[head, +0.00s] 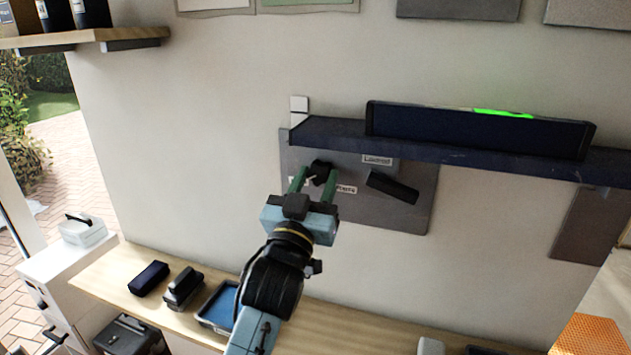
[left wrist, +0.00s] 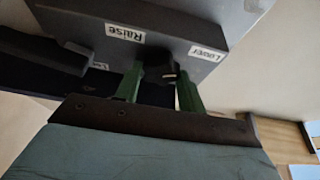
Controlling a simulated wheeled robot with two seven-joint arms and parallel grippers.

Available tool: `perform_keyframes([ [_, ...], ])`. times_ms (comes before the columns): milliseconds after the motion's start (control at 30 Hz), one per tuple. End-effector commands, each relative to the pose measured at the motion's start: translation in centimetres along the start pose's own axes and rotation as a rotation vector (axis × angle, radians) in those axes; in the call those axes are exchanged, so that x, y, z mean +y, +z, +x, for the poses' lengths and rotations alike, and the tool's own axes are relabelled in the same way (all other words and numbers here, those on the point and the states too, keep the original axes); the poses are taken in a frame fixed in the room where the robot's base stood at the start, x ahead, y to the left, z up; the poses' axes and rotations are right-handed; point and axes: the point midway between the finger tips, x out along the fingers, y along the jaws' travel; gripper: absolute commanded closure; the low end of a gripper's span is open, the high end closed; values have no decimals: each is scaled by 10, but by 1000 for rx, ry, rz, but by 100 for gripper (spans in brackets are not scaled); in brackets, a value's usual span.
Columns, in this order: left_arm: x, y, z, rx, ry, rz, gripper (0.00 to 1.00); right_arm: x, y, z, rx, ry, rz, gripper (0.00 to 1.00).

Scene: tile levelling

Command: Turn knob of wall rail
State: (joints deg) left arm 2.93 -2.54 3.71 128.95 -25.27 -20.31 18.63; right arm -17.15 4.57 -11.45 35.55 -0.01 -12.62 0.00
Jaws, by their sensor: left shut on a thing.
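The wall rail (head: 470,158) is a long dark blue shelf-like bar on the wall, with a grey plate (head: 412,218) under its left part. A small black knob (head: 321,170) sits on the plate; in the left wrist view the knob (left wrist: 160,72) lies between labels "Raise" and "Lower". My left gripper (head: 319,178) has its green fingers shut around the knob; it also shows in the left wrist view (left wrist: 160,85). A black lever (head: 393,187) is to the right on the plate, below a label only partly legible. My right gripper is not in view.
A long dark block (head: 478,130) with a bright green strip on top rests on the rail. Below, a wooden shelf (head: 120,275) holds dark blocks (head: 182,287) and a blue tray (head: 218,308). The wall between is clear.

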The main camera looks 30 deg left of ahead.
Motion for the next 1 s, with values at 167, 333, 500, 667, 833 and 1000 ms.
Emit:
perform_keyframes([
  [167,-1,-3,2,-3,51,122,83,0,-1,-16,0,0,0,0],
  [333,-2,-4,2,-3,121,290,83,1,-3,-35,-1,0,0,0],
  [500,-2,-2,1,0,156,377,83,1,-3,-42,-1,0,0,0],
  [667,-2,-1,0,1,159,385,83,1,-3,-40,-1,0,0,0],
  [833,-2,-1,0,2,158,384,59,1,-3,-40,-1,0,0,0],
  [1000,-2,-1,0,1,158,384,39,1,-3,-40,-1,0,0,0],
])
